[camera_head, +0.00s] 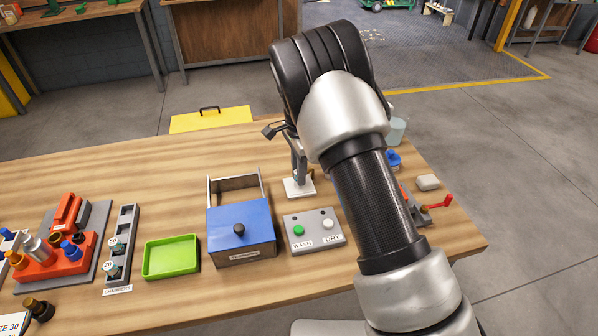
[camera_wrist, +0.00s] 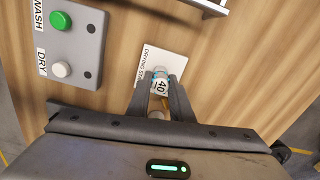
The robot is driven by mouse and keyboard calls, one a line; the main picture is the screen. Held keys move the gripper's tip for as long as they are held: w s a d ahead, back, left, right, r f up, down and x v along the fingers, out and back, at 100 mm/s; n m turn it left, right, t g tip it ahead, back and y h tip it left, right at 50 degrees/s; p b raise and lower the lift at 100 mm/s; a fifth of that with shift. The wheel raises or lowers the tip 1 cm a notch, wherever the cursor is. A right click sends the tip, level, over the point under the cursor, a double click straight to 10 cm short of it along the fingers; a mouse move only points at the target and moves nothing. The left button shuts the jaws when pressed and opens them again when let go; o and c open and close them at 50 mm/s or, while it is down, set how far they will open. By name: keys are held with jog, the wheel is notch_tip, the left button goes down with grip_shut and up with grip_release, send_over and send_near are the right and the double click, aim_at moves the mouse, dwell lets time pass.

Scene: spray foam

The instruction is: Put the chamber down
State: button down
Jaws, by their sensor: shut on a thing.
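My gripper (camera_wrist: 160,90) is shut on a chamber (camera_wrist: 161,83) marked 40, seen between the two dark fingers in the wrist view. The chamber is pale with a blue-green band and an orange-brown end. Beyond it lies the white plate (camera_wrist: 160,55) with drying-station lettering. In the head view the white base of this station (camera_head: 297,190) stands on the table behind the wash and dry panel, with a grey post rising from it. My arm hides most of the gripper there, and the chamber cannot be made out. Whether the chamber touches the station is unclear.
A grey chambers rack (camera_head: 110,274) holds chambers marked 30 and 20. A green tray (camera_head: 171,257), a blue box (camera_head: 238,222) and the button panel (camera_head: 313,228) stand to its right. The red rack (camera_head: 55,262) is farther left. Bare wood lies behind the tray.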

jog(key=c, duration=1.6)
grip_release()
jog(key=s+d+r+n+t+y, duration=0.1)
jog(key=s+d+r, duration=0.15)
jog(key=r, duration=0.85)
jog(key=s+d+r+n, duration=0.1)
jog(key=s+d+r, duration=0.15)
jog(key=r, duration=0.75)
jog(key=s+d+r+n+t, duration=0.2)
jog(key=s+d+r+n, duration=0.25)
jog(key=s, duration=0.45)
jog(key=s+d+r+n+t, duration=0.1)
jog(key=s+d+r+n, duration=0.3)
jog(key=s, duration=0.5)
jog(key=s+d, duration=0.1)
jog(key=s, duration=0.2)
jog(key=s+d+n+t, duration=0.1)
jog(key=s, duration=0.1)
jog(key=s+d+f+n+h, duration=0.1)
jog(key=s, duration=0.2)
jog(key=shift+s+d+n+t, duration=0.1)
jog(key=shift+s+n+t, duration=0.15)
jog(key=shift+s+t, duration=0.1)
